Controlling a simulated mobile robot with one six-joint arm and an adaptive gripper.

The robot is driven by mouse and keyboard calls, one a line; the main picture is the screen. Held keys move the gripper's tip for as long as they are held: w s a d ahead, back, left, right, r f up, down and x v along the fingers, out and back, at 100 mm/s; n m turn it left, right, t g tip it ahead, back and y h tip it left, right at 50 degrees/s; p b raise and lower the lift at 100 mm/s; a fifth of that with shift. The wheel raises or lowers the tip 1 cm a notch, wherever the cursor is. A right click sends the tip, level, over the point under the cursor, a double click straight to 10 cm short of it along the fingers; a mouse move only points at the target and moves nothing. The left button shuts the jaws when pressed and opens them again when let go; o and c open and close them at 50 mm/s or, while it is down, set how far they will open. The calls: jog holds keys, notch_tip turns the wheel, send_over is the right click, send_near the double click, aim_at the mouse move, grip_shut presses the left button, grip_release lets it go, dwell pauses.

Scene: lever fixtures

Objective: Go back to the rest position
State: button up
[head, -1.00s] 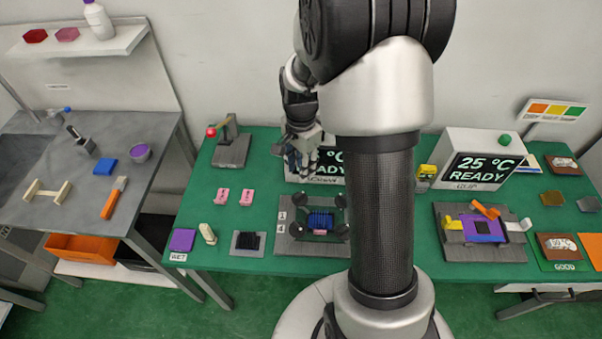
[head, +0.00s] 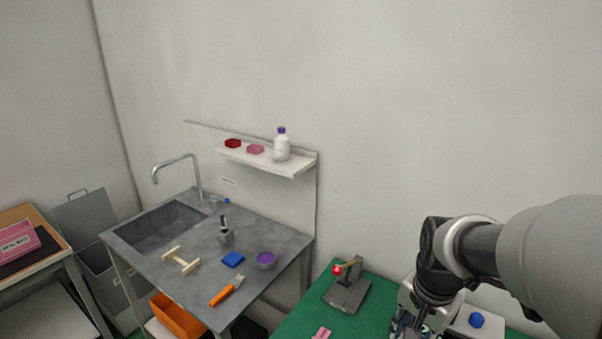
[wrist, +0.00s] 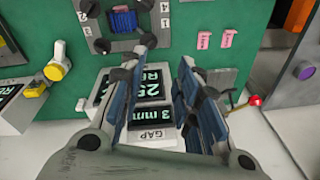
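My gripper (head: 412,322) is at the bottom right of the head view, above the green table, partly cut off by the lower edge. In the wrist view my gripper (wrist: 163,70) has its two blue-padded fingers spread apart, with nothing between them. Beyond the fingers is the display box (wrist: 150,112) with a "GAP" label and a "3 mm" readout. Past it is the dark fixture (wrist: 98,36) holding a blue block. The red-knobbed lever fixture (head: 348,290) stands to the left of my gripper in the head view.
A grey sink bench (head: 200,282) with a brush, blue sponge and purple-filled cup stands left. A shelf (head: 290,168) with a bottle hangs above it. Pink blocks (wrist: 228,38) lie on the green table (wrist: 180,50). A yellow-knobbed device (wrist: 55,72) is left in the wrist view.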

jog(key=s+a+r+n+t, duration=0.1)
jog(key=s+a+r+n, duration=0.2)
jog(key=s+n, duration=0.2)
jog(key=s+a+r+n+t, duration=0.2)
jog(key=s+a+r+n, duration=0.2)
jog(key=s, duration=0.6)
jog(key=shift+r+n, duration=0.25)
jog(key=shift+n, duration=0.35)
jog(key=shift+w, duration=0.1)
